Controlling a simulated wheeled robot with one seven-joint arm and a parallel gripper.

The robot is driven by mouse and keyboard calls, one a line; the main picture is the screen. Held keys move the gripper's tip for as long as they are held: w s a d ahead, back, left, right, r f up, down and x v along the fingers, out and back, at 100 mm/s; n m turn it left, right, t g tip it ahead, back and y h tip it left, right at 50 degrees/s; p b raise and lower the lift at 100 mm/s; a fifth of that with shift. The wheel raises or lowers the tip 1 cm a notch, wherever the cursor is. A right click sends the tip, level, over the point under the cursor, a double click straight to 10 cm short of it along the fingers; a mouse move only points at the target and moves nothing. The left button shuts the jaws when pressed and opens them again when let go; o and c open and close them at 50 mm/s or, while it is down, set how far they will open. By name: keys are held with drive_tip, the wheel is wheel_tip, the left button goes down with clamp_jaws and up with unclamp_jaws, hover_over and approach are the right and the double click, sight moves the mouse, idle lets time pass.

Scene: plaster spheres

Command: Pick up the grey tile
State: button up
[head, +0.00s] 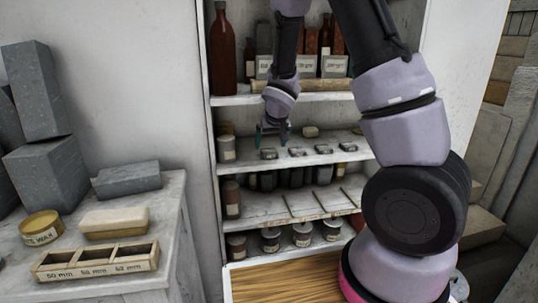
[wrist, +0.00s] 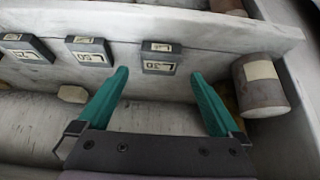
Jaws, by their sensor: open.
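Several small dark grey tiles with pale labels lie in a row near the front edge of a middle shelf. The leftmost grey tile (head: 269,154) in the head view is nearest my gripper (head: 273,138). In the wrist view this tile (wrist: 162,57) lies beyond and between the teal fingertips of my gripper (wrist: 161,74). The fingers are open with nothing between them. Two other tiles (wrist: 90,50) (wrist: 28,48) lie to its left there. In the head view the others (head: 297,151) (head: 323,149) (head: 348,146) continue to the right.
A labelled can (head: 226,148) stands left of the tiles; it shows at right in the wrist view (wrist: 262,85). A small pale lump (head: 310,131) lies behind the row. The shelf above holds bottles and a long roll (head: 318,85). A marble counter (head: 178,205) stands at left.

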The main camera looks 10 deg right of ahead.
sight(269, 150)
drive_tip(key=x, duration=0.4)
drive_tip(key=shift+c, duration=0.3)
drive_tip(key=c, duration=1.5)
drive_tip(key=shift+r, duration=0.1)
drive_tip(key=shift+r, duration=0.5)
drive_tip(key=shift+r, duration=0.15)
